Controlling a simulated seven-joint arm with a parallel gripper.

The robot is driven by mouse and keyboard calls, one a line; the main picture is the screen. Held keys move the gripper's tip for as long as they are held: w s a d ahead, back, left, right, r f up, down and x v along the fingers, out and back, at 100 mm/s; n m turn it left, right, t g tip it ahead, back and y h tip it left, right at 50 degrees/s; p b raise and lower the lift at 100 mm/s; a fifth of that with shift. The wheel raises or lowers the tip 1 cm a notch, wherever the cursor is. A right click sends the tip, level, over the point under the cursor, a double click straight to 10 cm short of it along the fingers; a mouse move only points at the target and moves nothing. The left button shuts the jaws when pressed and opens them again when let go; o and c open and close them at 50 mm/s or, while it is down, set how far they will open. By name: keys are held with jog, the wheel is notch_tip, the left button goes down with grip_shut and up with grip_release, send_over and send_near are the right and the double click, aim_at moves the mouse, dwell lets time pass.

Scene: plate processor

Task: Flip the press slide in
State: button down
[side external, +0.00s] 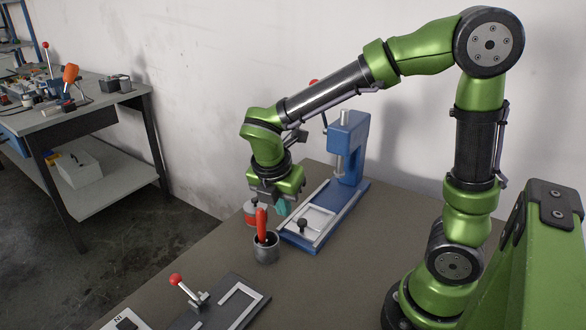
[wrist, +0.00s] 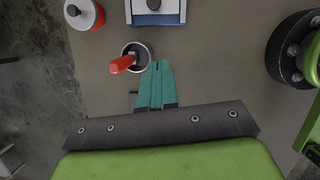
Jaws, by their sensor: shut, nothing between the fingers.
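The blue press (side external: 347,140) stands on the table behind my gripper. Its pale slide (side external: 318,214) lies on the blue base at the end away from the press column, with a black knob (side external: 302,224) near its outer end. In the wrist view the slide's end (wrist: 140,18) and the knob (wrist: 154,4) show at the top edge, cut off by the frame. My gripper (side external: 282,209) has teal fingers, pressed together and empty, pointing down beside the slide. The fingers also show in the wrist view (wrist: 156,66). I cannot tell from these views whether they touch anything.
A grey cup (side external: 265,252) holding a red-handled tool (side external: 261,222) stands close to my fingers. A red and white container (side external: 251,216) is just behind. A plate with a red-ball lever (side external: 176,280) lies at the front. The table right of the press is clear.

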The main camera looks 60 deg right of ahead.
jog(key=x, duration=0.9)
jog(key=shift+s+f, duration=0.1)
jog(key=shift+f, duration=0.05)
jog(key=d, duration=0.2)
jog(key=d+f, duration=0.1)
jog(key=shift+w+d, duration=0.1)
jog(key=shift+w, duration=0.2)
jog(key=shift+w+d+f, duration=0.1)
jog(key=shift+d+f, duration=0.05)
jog(key=shift+d, duration=0.35)
send_over(316, 218)
jog(key=shift+d, duration=0.2)
jog(key=shift+a, duration=0.15)
